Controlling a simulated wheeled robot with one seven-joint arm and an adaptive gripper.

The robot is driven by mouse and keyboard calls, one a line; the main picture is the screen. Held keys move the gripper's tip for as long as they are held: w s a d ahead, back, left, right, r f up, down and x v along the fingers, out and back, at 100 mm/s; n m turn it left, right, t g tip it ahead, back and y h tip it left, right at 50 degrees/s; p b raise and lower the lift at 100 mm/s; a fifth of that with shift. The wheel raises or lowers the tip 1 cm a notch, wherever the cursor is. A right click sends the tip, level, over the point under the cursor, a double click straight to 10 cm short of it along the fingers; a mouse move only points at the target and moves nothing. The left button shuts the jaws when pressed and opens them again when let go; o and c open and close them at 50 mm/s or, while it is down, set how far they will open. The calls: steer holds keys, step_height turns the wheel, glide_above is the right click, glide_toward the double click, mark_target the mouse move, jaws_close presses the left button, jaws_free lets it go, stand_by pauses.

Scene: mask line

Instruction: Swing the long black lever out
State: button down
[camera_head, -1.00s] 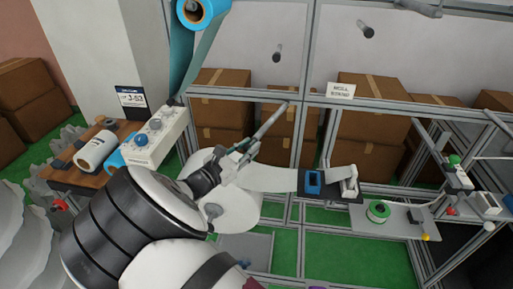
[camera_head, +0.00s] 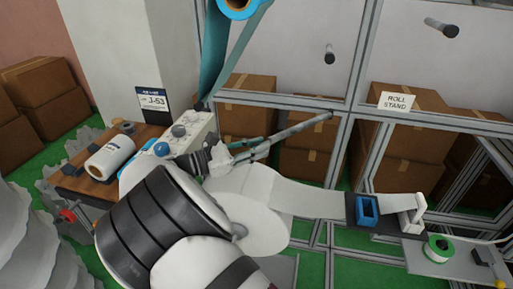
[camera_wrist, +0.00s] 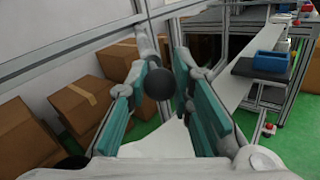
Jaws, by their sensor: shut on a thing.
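The gripper is shut on the lever's knob end. My wrist hides part of the roll and machine in the head view.
A white panel with knobs (camera_head: 180,135) stands just left of my gripper. A paper web (camera_head: 310,197) runs right past a blue block (camera_head: 367,211). Frame posts (camera_head: 358,100) and cardboard boxes (camera_head: 306,165) stand behind. A blue-cored roll hangs above.

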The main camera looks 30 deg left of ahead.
steer(key=c, duration=1.4)
jaws_free()
steer(key=v, duration=1.2)
